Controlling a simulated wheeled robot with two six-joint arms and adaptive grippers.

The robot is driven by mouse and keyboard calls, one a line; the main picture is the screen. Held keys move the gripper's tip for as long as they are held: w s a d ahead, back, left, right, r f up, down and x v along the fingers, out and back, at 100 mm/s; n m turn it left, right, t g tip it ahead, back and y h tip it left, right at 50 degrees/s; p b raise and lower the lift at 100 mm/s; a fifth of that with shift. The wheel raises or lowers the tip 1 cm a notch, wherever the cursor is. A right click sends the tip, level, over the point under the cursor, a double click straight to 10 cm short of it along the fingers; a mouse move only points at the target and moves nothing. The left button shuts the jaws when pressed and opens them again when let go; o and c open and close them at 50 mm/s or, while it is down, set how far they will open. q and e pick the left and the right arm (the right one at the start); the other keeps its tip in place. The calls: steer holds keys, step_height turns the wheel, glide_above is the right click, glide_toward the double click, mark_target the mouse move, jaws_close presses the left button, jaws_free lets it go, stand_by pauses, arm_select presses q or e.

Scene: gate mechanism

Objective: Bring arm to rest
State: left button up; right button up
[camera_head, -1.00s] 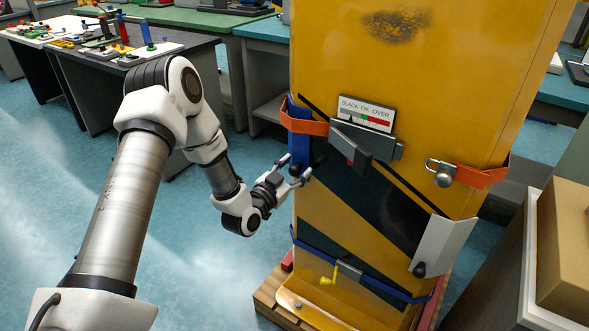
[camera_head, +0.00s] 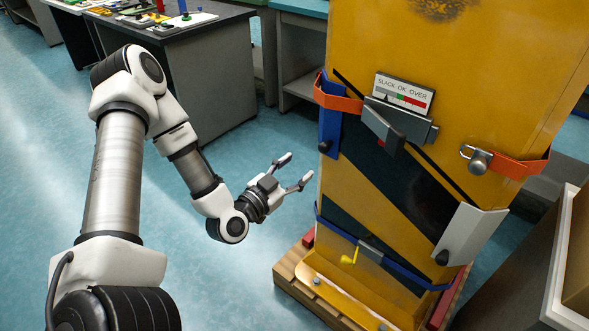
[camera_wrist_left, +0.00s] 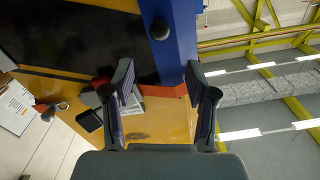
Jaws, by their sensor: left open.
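My left gripper (camera_head: 296,172) is open and empty in the head view. It hangs in free air to the left of the yellow cabinet (camera_head: 480,90), apart from it. In the left wrist view the two open fingers (camera_wrist_left: 160,92) point toward the cabinet's blue corner guard (camera_wrist_left: 187,35), which carries a dark knob (camera_wrist_left: 159,29). The same blue guard shows in the head view (camera_head: 330,125), up and right of the fingertips. My right gripper is not in view.
The cabinet stands on a wooden pallet (camera_head: 290,272). Workbenches (camera_head: 190,32) stand behind. Open floor lies around my left arm.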

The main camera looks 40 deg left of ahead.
arm_select(q)
steer(key=s+d+f+m+g+h+p, duration=0.2)
steer(key=s+d+f+g+p, duration=0.3)
steer(key=d, duration=0.3)
steer(key=s+d+f+m+g+h+p, duration=0.1)
steer(key=s+d+f+m+g+p, duration=0.1)
steer(key=s+d+f+g+p, duration=0.35)
steer(key=s+f+n+g+y, duration=0.1)
steer(key=s+f+n+g, duration=0.2)
steer(key=s, duration=0.4)
steer(key=s+f+n+g+y+b, duration=0.1)
steer(key=s+f+n+g+y, duration=0.1)
steer(key=s, duration=0.5)
steer(key=f+n+g, duration=0.1)
steer(key=n+g, duration=0.1)
steer(key=shift+a+n, duration=0.15)
steer(key=shift+n, duration=0.15)
steer(key=shift+g, duration=0.25)
